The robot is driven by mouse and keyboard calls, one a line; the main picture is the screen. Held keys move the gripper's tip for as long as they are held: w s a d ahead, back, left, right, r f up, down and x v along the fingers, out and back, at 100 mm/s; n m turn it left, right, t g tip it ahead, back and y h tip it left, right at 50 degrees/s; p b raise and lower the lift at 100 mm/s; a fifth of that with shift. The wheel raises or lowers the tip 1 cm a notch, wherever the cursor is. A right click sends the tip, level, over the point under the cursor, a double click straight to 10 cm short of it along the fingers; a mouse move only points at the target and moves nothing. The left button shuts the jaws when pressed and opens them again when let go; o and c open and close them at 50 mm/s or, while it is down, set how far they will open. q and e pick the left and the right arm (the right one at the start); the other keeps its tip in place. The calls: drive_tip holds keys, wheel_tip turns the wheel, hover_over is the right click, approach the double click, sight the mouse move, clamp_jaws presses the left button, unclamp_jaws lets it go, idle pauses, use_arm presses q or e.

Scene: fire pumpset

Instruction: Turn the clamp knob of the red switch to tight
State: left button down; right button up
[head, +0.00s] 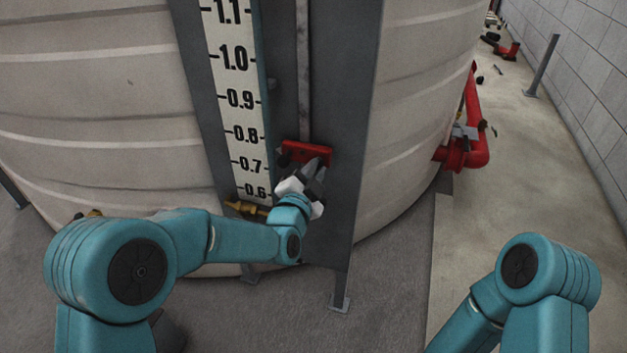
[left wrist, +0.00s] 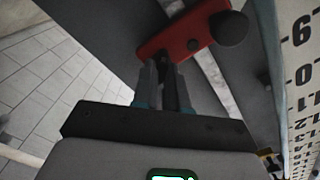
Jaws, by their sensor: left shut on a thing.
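The red switch (head: 307,151) is on the grey upright beside the white level scale, near the 0.7 mark. It also shows in the left wrist view (left wrist: 180,35), with a round black ball (left wrist: 229,28) at its scale-side end. My left gripper (head: 318,168) reaches the switch's other end. In the left wrist view its fingers (left wrist: 165,67) are close together at the red body's edge, apart from the black ball. It is shut on a small part there, apparently the clamp knob, which the fingers mostly hide. My right gripper is out of view.
The level scale (head: 239,95) stands left of the switch, with a brass fitting (head: 247,209) near its foot. The large pale tank (head: 95,100) curves behind. A red pipe (head: 474,125) is at the right.

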use_arm(q)
drive_tip(key=m+b, duration=0.3)
drive_tip(key=m, duration=0.5)
drive_tip(key=shift+d+f, duration=0.1)
drive_tip(key=shift+f, duration=0.05)
drive_tip(key=shift+m, duration=0.4)
drive_tip(key=c, duration=1.2)
unclamp_jaws()
drive_tip(key=shift+o, duration=0.2)
drive_tip(key=shift+s, duration=0.1)
drive_tip(key=v, duration=1.6)
drive_tip(key=shift+p, duration=0.3)
